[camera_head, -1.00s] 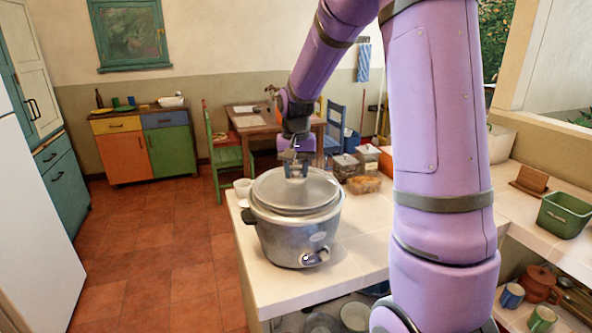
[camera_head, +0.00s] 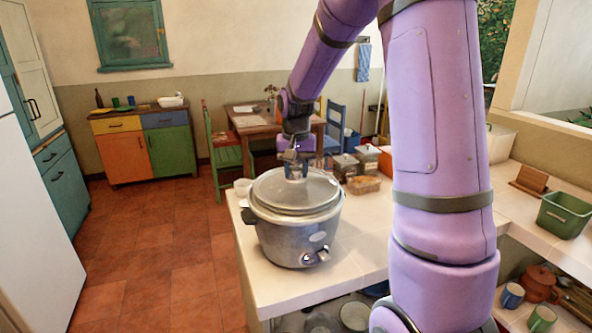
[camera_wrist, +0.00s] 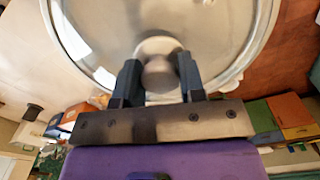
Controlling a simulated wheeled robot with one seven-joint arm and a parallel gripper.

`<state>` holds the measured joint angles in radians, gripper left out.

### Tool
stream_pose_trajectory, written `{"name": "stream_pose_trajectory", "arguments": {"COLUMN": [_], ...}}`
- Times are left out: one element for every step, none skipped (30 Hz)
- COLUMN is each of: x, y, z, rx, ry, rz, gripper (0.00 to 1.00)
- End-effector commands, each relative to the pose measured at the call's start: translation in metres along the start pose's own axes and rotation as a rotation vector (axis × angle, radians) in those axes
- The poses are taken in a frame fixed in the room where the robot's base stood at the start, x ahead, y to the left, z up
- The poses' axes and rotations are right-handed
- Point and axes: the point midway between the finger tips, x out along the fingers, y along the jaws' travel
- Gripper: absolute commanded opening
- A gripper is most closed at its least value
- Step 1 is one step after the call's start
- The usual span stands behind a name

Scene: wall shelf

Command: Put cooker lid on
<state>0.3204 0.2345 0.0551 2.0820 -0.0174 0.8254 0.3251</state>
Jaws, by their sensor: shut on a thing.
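The grey metal cooker (camera_head: 292,240) stands upright near the left end of the white counter. The round cooker lid (camera_head: 268,192), grey with a pale rim, is over the cooker's mouth and looks close to level. Whether it is fully seated cannot be told. My gripper (camera_head: 295,172) is above the lid's middle, shut on its knob. In the wrist view the two dark fingers of my gripper (camera_wrist: 158,78) are on either side of the round knob (camera_wrist: 158,70), with the lid (camera_wrist: 100,30) filling the upper part.
A white cup (camera_head: 243,187) stands just behind the cooker at left. Glass jars (camera_head: 345,166) and a low container (camera_head: 363,184) stand behind it at right. The counter (camera_head: 365,235) right of the cooker is clear. A green bin (camera_head: 564,215) is at far right.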

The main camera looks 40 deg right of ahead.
Motion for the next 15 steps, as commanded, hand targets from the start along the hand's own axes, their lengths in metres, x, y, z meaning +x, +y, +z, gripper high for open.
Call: {"name": "stream_pose_trajectory", "arguments": {"x": [0.0003, 0.0006, 0.0010, 0.0013, 0.0016, 0.0021, 0.0024, 0.0027, 0.0031, 0.0034, 0.0037, 0.0041, 0.0044, 0.0047, 0.0051], "y": [-0.0001, -0.0001, -0.0001, -0.0001, -0.0001, -0.0001, -0.0001, -0.0001, -0.0001, -0.0001, -0.0001, -0.0001, -0.0001, -0.0001, -0.0001], "z": [-0.0001, -0.0001, -0.0001, -0.0001, -0.0002, -0.0002, -0.0002, -0.0002, -0.0002, -0.0002, -0.0002, -0.0002, -0.0002, -0.0002, -0.0002], "rx": [0.000, 0.000, 0.000, 0.000, 0.000, 0.000, 0.000, 0.000, 0.000, 0.000, 0.000, 0.000, 0.000, 0.000, 0.000], "ry": [0.001, 0.001, 0.001, 0.001, 0.001, 0.001, 0.001, 0.001, 0.001, 0.001, 0.001, 0.001, 0.001, 0.001, 0.001], "rz": [0.000, 0.000, 0.000, 0.000, 0.000, 0.000, 0.000, 0.000, 0.000, 0.000, 0.000, 0.000, 0.000, 0.000, 0.000], "gripper": [0.00, 0.00, 0.00, 0.00, 0.00, 0.00, 0.00, 0.00, 0.00, 0.00, 0.00, 0.00, 0.00, 0.00, 0.00]}}
